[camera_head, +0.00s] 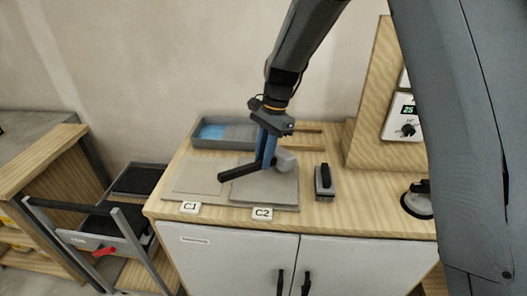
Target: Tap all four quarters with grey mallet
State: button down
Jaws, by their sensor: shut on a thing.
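My gripper (265,160) is shut on the mallet's black handle, pointing down from above. The mallet's grey head (285,160) is right of the fingers, by the far right part of the grey tile at C2 (282,192). I cannot tell whether the head touches the tile. The fingers and mallet hide part of the tile's far side. A paler tile (195,178) lies flat at C1, to the left.
A grey tray (215,143) with blue contents stands behind the tiles. A black and grey block-like tool (324,182) stands right of C2. A black round tool (417,202) is farther right. A black-topped cart (125,215) stands left.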

notch_tip(320, 180, down, 2)
jog(key=shift+f, duration=0.2)
notch_tip(320, 180, up, 6)
jog(key=p, duration=0.3)
jog(key=shift+f+p, duration=0.15)
jog(key=shift+p, duration=0.2)
jog(key=shift+f, duration=0.1)
